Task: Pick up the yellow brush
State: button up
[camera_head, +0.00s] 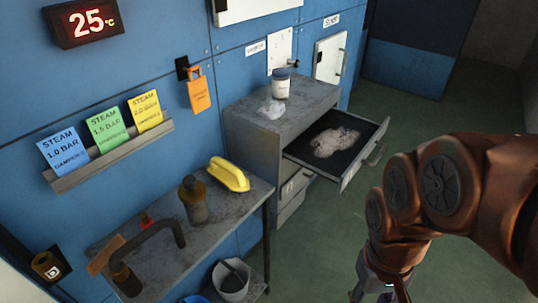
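The yellow brush (229,174) lies near the back right corner of the grey metal table (232,207), by the blue wall. Its top is a rounded yellow body with a handle-like arch, and a paler edge shows beneath. My gripper (380,289) hangs below my copper-coloured arm at the bottom edge, right of the table and apart from the brush. Its fingertips are cut off by the frame, so I cannot tell whether it is open or shut. I see nothing held in the visible part.
A dark bottle (193,200) stands just left of the brush. A dark bent handle (150,240) is at the table's front left. A grey cabinet (262,150) has an open drawer (350,165) jutting right. A bucket (232,283) is below the table. Green floor is clear right of the table.

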aim_at(230, 175)
jog(key=z, duration=0.05)
jog(key=k, duration=0.5)
jog(key=u, duration=0.5)
jog(key=i, duration=0.3)
jog(key=u, duration=1.25)
jog(key=i, duration=0.5)
